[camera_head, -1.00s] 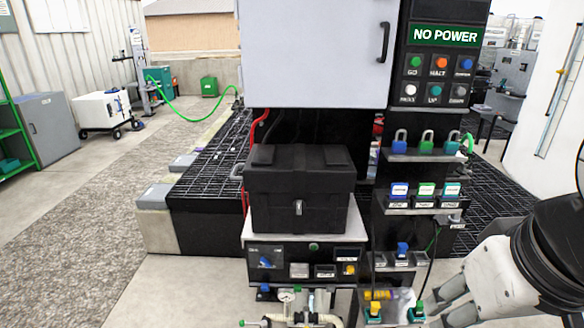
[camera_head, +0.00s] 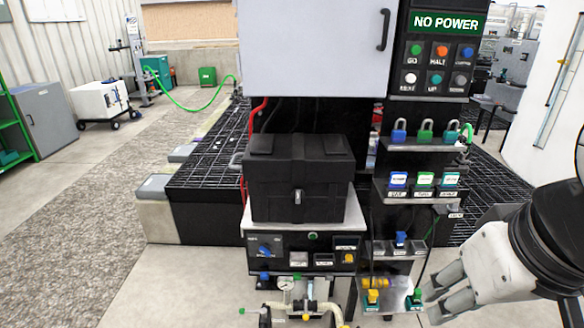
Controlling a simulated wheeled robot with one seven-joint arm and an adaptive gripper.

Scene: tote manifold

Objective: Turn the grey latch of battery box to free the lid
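The black battery box (camera_head: 298,205) stands upright on a light stand, with its black lid (camera_head: 298,147) on top. The small grey latch (camera_head: 298,197) is on the middle of its front face, just below the lid edge, and looks upright. My gripper (camera_head: 442,305) is at the lower right, to the right of the box and well apart from it. Its white fingers point left. It is blurred in detail, so whether the fingers are open or shut is unclear. Nothing hides the latch.
Below the box is a black panel (camera_head: 303,254) with a blue knob, above pipes and a gauge (camera_head: 285,284). Right of the box, shelves hold padlocks (camera_head: 425,133) and tags (camera_head: 424,180). A grey cabinet door (camera_head: 310,50) hangs above. The floor at left is open.

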